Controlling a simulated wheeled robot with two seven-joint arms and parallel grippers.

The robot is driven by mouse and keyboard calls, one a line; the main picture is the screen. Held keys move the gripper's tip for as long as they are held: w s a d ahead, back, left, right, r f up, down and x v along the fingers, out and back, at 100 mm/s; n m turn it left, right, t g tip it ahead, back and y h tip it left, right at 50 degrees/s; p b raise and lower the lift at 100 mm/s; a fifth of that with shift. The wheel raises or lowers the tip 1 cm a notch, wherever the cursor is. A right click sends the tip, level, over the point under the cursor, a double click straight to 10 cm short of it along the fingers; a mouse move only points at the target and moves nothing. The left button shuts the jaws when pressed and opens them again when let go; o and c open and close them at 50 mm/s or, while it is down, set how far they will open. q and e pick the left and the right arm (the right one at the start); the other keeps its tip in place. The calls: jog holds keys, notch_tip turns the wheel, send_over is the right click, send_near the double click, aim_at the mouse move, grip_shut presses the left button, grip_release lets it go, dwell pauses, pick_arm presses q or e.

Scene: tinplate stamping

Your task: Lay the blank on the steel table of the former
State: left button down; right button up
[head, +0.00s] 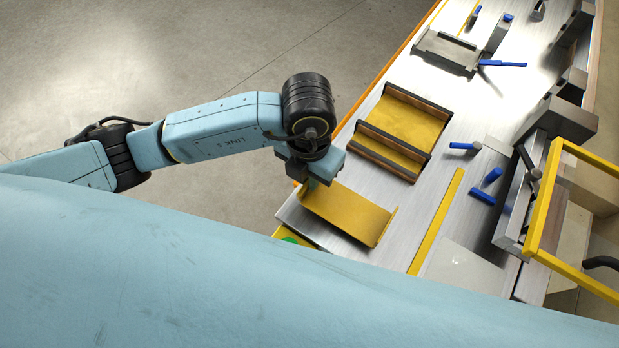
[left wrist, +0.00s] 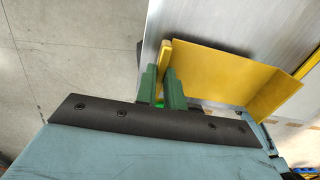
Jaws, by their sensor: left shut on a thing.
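My left gripper (head: 314,181) is at the near left end of the steel table (head: 292,212). Its green fingers (left wrist: 162,88) are shut on the upturned edge of a yellow sheet with bent-up ends (head: 348,216); the sheet also shows in the left wrist view (left wrist: 225,75). The sheet is over the table; I cannot tell whether it touches it. A thin pale grey plate (head: 462,268) lies flat on the near part of the table, partly hidden by my body. A steel machine with a yellow guard frame (head: 548,205) stands at the right. My right gripper is not in view.
A dark-edged yellow tray (head: 408,118) stands just beyond the held sheet. A yellow strip (head: 436,222) lies to its right. A grey fixture with a blue handle (head: 450,52) stands farther back. Several blue-handled tools (head: 482,196) are near the machine.

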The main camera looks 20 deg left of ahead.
pick_arm(q)
notch_tip(320, 180, down, 2)
jog(key=shift+f, duration=0.25)
jog(key=shift+f, duration=0.15)
jog(key=c, duration=1.5)
grip_release()
